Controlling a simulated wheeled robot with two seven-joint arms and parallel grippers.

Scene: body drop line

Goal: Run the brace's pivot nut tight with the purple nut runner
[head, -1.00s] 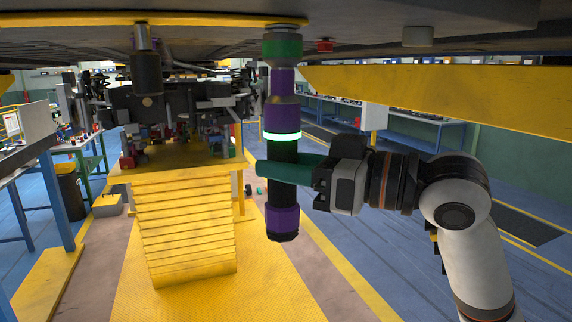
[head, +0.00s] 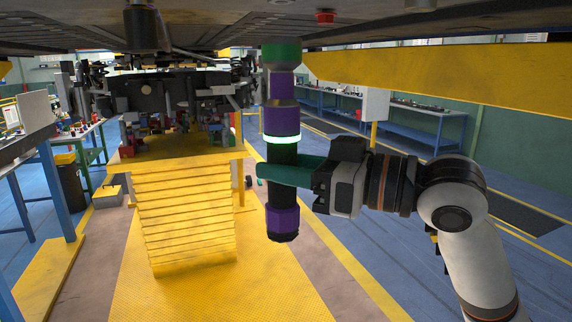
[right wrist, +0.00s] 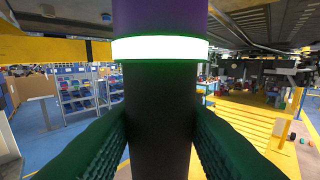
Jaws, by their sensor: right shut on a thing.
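The purple nut runner (head: 282,122) stands upright in my right gripper (head: 290,172). It has purple and black sections, a lit pale-green ring and a green collar at its top. My right gripper's green fingers are shut around its black section, just below the ring. In the right wrist view the nut runner (right wrist: 160,118) fills the middle, with a finger on each side. The green collar meets the dark overhead underside (head: 220,28) in the picture; I cannot tell whether they touch. The brace and its pivot nut cannot be made out. My left gripper is not in view.
A yellow beam (head: 430,82) hangs at the upper right. A yellow lift (head: 185,215) carrying dark mechanical parts (head: 155,95) stands to the left, beyond the nut runner. Blue workbenches (head: 425,122) line the back.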

